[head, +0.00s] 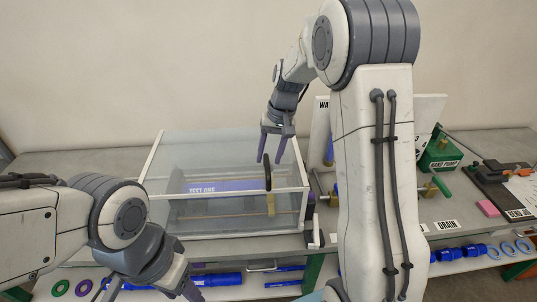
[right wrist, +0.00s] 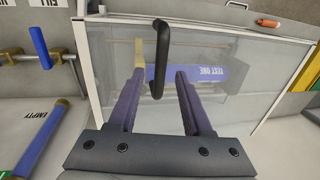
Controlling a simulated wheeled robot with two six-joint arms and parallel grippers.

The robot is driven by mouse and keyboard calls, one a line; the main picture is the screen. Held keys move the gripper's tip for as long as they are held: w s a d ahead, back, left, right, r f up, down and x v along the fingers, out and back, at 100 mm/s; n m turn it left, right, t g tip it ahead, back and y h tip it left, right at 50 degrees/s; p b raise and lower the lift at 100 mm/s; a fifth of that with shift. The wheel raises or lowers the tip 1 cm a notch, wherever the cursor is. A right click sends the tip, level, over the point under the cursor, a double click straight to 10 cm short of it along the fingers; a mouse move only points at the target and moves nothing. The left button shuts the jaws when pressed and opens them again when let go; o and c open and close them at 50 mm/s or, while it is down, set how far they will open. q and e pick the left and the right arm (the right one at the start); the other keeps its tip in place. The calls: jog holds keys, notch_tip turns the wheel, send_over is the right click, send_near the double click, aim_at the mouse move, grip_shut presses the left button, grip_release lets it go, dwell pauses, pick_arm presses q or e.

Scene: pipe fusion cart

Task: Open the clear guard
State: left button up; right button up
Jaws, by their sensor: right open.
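The clear guard (head: 222,148) is a white-framed transparent cover on the bench, and it looks closed. A blue "TEST ONE" piece (head: 208,187) shows through it, also in the right wrist view (right wrist: 213,74). The guard's black handle (head: 268,177) stands out near its right side. My right gripper (head: 271,160) is open just above the handle. In the right wrist view, the handle (right wrist: 159,60) shows between the two open fingers (right wrist: 159,73) without clear contact. My left gripper (head: 150,287) is at the bottom left, its fingertips partly cut off by the frame.
Right of the guard are brass fittings, a green hand pump box (head: 440,152), a "DRAIN" label (head: 447,225), a pink block (head: 488,208) and a clipboard (head: 520,187). Blue pipes and rings lie on the lower shelf (head: 240,292). The air above the guard is free left of my right arm.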

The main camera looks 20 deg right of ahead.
jog(key=shift+a+f, duration=0.15)
jog(key=shift+f, duration=0.5)
grip_shut()
jog(key=shift+r, duration=0.1)
dwell(0.9)
